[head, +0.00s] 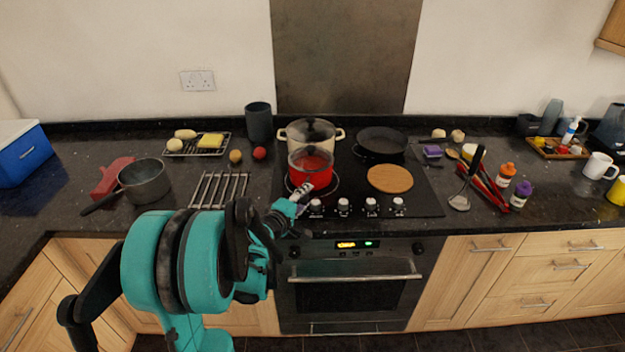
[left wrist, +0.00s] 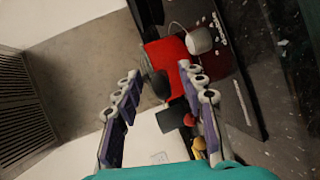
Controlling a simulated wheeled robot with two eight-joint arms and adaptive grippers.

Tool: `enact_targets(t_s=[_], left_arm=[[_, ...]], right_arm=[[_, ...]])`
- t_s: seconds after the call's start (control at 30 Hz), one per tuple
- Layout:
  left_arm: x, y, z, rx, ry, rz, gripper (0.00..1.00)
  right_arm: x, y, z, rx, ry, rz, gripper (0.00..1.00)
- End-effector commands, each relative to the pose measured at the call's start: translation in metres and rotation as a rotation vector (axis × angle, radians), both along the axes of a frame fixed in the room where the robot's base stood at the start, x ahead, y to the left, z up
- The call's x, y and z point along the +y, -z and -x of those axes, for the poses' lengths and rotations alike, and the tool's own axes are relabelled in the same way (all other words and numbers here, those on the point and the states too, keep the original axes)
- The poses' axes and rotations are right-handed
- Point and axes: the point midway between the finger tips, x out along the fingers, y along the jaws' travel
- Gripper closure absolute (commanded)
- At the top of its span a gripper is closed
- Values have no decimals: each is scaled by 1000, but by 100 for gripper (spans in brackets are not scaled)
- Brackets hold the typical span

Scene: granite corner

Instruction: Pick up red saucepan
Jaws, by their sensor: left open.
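The red saucepan (head: 311,172) stands on the front left of the black hob, in front of a cream-handled pot with a glass lid (head: 310,133). My left gripper (head: 302,194) is open, close to the saucepan's near side, over the hob's front edge. In the left wrist view, the red saucepan (left wrist: 177,58) shows beyond the open fingers (left wrist: 160,76), with a dark part, possibly its handle, seen between the fingertips. I cannot tell whether a finger touches it. The handle is not clear in the head view. My right gripper is not in view.
A round wooden board (head: 390,179) and a dark frying pan (head: 382,141) are on the hob's right side. A wire rack (head: 220,188) and a grey saucepan (head: 145,181) are to the left. Control knobs (head: 343,205) line the hob's front.

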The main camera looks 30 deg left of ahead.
Motion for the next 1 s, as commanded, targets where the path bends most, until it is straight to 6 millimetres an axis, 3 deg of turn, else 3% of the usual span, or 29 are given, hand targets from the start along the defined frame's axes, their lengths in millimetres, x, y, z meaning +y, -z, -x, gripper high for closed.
enact_targets(t_s=[0.33, 0.57, 0.73, 1.0], left_arm=[[-1, 13, -45, 0, 2, -1, 60], [0, 12, -48, 1, 0, -2, 60], [0, 12, -48, 1, 1, -2, 99], [0, 12, -48, 1, 0, -2, 100]], right_arm=[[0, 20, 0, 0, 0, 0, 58], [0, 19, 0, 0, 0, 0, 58], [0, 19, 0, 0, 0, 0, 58], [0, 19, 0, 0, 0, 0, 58]])
